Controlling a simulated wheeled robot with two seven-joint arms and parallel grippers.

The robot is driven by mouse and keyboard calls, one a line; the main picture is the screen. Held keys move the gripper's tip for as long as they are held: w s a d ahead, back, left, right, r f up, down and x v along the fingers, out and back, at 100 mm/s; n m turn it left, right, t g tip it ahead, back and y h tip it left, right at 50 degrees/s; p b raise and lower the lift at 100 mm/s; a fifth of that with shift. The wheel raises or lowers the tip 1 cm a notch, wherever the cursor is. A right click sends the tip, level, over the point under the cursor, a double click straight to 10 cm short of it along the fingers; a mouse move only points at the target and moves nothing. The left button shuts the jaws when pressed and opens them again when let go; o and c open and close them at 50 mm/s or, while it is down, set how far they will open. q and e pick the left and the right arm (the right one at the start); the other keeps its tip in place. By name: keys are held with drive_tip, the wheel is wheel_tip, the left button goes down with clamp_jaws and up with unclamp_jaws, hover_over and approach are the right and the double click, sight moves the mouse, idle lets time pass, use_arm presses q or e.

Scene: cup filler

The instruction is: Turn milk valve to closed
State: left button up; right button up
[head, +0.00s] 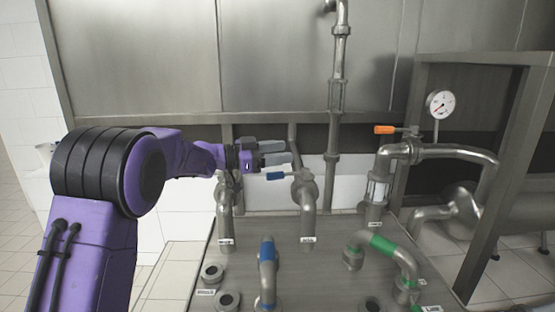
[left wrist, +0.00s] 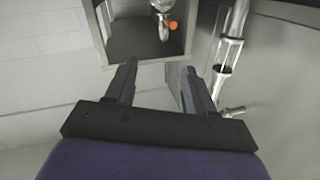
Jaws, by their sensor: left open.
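A valve with a blue lever handle (head: 276,176) sits on top of a steel pipe (head: 308,212), its lever pointing left. A second valve with an orange lever handle (head: 385,130) stands further right, its lever also pointing left. The small tags on the pipes are too small to read, so I cannot tell which valve is for milk. My left gripper (head: 283,152) is open and empty, just above and behind the blue lever. In the left wrist view the two fingers (left wrist: 158,88) are apart with nothing between them. My right gripper is out of view.
A metal plate (head: 200,270) carries pipe stubs, a blue-banded pipe (head: 268,265) and a green-banded pipe (head: 382,245). A vertical pipe (head: 337,100) rises behind. A pressure gauge (head: 440,104) and steel frame (head: 500,180) stand at right. A large steel panel (head: 270,60) closes the back.

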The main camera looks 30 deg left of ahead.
use_arm(q)
drive_tip(key=s, duration=0.1)
drive_tip(key=s+d+r, duration=0.2)
drive_tip(key=shift+s+b, duration=0.3)
drive_tip(key=shift+w+f, duration=0.1)
drive_tip(key=shift+f, duration=0.05)
drive_tip(key=c, duration=0.3)
drive_tip(key=d+n+t+h+b, duration=0.1)
drive_tip(key=d+n+h+b, duration=0.1)
drive_tip(key=d, duration=0.1)
drive_tip(key=w+d+f+n+t+b, duration=0.1)
drive_tip(key=shift+d+n+t+h, duration=0.15)
drive_tip(key=shift+n+t+h, duration=0.15)
drive_tip(key=shift+n+h, duration=0.1)
clamp_jaws()
drive_tip(key=m+g+y+b, duration=0.2)
drive_tip(key=m+y+b, duration=0.9)
drive_tip(key=m+y, duration=1.4)
approach(276, 179)
drive_tip(key=w+a+n+y+p, duration=0.1)
drive_tip(key=w, duration=0.1)
drive_tip(key=w+a+n+y+p, duration=0.1)
drive_tip(key=w+n+y, duration=0.1)
drive_tip(key=w+a+f+n+y+p, duration=0.1)
drive_tip(key=w+n, duration=0.1)
drive_tip(key=shift+a+y, duration=0.25)
drive_tip(key=shift+y, duration=0.15)
